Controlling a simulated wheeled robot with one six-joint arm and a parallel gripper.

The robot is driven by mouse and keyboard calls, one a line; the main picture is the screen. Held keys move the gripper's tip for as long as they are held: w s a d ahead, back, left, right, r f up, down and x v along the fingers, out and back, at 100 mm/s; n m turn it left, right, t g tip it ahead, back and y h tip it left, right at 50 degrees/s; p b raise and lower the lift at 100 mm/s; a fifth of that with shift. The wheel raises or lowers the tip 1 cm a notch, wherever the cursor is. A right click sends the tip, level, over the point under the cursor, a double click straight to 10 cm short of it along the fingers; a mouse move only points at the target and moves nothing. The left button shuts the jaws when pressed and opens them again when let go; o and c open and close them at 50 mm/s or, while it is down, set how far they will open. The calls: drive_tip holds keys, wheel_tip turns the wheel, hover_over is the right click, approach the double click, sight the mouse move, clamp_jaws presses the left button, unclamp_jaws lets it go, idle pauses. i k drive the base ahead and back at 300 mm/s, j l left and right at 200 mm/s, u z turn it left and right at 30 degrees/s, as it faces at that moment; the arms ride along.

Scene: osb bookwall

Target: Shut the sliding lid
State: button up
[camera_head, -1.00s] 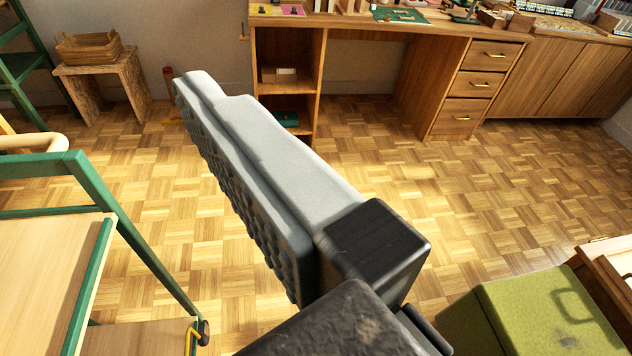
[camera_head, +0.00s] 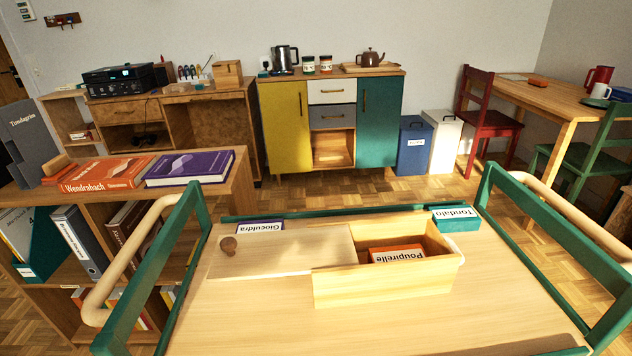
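A light wooden box (camera_head: 385,287) stands on the top of a green-framed trolley (camera_head: 255,325). Its sliding lid (camera_head: 285,252) is drawn out to the left, with a brown round knob (camera_head: 228,246) near its left end. The right part of the box is open and shows an orange-and-white item (camera_head: 397,254) lettered "Poupirelle" inside. My gripper is not in view now, so I cannot see where it is or what it holds.
A purple-and-white box (camera_head: 260,228) lies behind the lid, and a teal box (camera_head: 455,217) stands behind the box's right end. The trolley's raised green end frames flank its top. A shelf (camera_head: 230,185) with books stands at left.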

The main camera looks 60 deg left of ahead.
sight(287, 251)
drive_tip(key=u, duration=1.6)
drive_tip(key=k+j, duration=0.25)
drive_tip(key=k, duration=0.15)
drive_tip(key=k+j, duration=0.2)
drive_tip(key=k, duration=0.2)
